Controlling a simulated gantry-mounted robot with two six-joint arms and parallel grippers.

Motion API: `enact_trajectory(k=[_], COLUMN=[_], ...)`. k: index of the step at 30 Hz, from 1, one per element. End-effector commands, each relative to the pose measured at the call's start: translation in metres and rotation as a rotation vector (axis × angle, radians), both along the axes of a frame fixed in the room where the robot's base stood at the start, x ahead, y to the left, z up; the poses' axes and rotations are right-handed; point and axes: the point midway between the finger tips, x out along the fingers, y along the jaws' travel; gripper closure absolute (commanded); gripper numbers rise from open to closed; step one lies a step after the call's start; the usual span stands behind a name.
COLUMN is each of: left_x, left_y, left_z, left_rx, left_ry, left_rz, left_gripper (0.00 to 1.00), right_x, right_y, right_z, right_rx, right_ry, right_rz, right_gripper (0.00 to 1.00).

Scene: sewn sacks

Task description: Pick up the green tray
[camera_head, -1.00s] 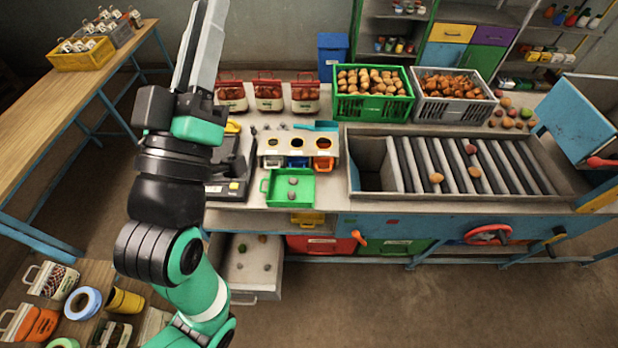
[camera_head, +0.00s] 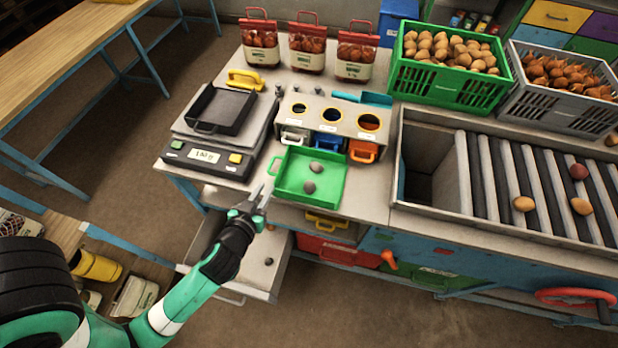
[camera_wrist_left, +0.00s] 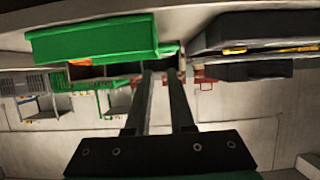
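The green tray (camera_head: 330,186) lies flat at the front edge of the bench with two grey stones in it. A handle (camera_head: 272,166) sticks out on its left side. My left gripper (camera_head: 266,192) is just left of and in front of the tray's near left corner, apart from it and empty. Its two fingers are apart. In the left wrist view the tray (camera_wrist_left: 95,40) shows edge-on at the upper left, beyond the fingers (camera_wrist_left: 159,74), which have a gap between them. My right gripper is out of view.
A scale (camera_head: 213,160) with a black pan stands left of the tray. Behind the tray is a block with three holes (camera_head: 342,118) and small coloured bins. A roller sorting bed (camera_head: 480,190) is to the right. An open drawer (camera_head: 240,275) sits below my gripper.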

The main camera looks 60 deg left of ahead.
Motion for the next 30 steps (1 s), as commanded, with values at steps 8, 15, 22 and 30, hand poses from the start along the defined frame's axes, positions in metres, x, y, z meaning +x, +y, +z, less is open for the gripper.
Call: enact_trajectory(k=[8, 15, 22, 30], left_x=[0.033, 0.043, 0.067, 0.079], left_y=[0.032, 0.04, 0.059, 0.071], left_z=[-0.018, -0.023, -0.035, -0.042], left_rx=[0.0, 0.0, 0.0, 0.0], left_ry=[-0.002, -0.001, -0.002, -0.002], left_rz=[0.004, 0.0, 0.002, -0.001], left_gripper=[0.79, 0.79, 0.79, 0.79], right_x=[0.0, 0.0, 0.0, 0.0], right_y=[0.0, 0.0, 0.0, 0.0], right_z=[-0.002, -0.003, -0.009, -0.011], right_rx=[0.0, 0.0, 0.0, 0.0], right_ry=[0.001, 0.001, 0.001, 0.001], right_rz=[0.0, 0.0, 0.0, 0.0], right_gripper=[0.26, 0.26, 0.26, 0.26])
